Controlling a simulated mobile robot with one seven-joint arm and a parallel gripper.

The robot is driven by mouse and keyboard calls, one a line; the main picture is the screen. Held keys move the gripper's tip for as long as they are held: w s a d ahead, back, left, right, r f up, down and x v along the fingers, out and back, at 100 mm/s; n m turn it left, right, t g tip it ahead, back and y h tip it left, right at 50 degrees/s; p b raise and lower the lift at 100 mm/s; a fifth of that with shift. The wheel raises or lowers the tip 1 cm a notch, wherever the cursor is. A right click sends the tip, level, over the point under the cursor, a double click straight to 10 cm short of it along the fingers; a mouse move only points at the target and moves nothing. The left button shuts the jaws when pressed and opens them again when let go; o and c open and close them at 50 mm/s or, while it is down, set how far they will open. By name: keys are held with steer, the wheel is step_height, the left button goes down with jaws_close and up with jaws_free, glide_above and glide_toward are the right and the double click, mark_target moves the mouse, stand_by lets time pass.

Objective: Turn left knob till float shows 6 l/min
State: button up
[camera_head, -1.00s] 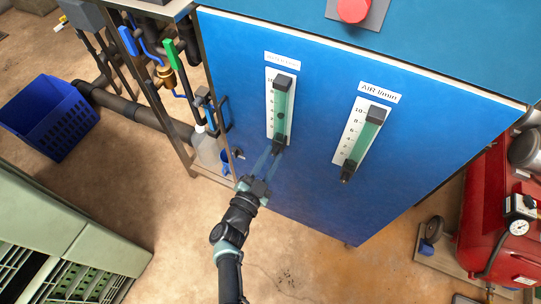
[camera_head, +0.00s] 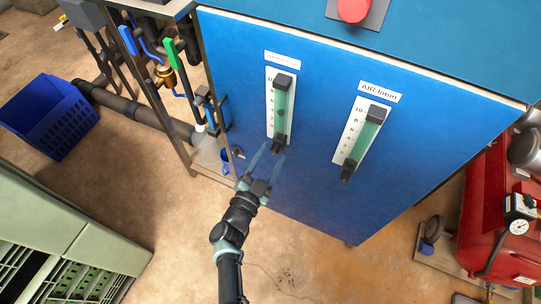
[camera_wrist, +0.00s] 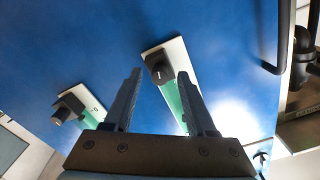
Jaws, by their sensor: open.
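The left flow meter (camera_head: 282,97) is a white scale plate with a green tube on the blue panel. Its black left knob (camera_head: 277,146) is at the bottom end; it also shows in the wrist view (camera_wrist: 159,72). A dark spot, seemingly the float, shows around the middle of the tube, too small to read exactly against the scale. My gripper (camera_head: 274,151) is open just below the left knob, its two fingers spread. In the wrist view my gripper (camera_wrist: 157,82) has the knob between and beyond its fingertips, seemingly untouched.
A second meter, labelled AIR l/min (camera_head: 364,135), is to the right; its knob (camera_wrist: 63,111) is at the left of the wrist view. A red emergency button (camera_head: 353,10) is above. Pipes and valves are left, a red compressor (camera_head: 493,215) right. Panel below the meters is bare.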

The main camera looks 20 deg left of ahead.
steer(key=s+p, duration=0.1)
steer(key=s, duration=1.2)
steer(key=shift+a, duration=0.25)
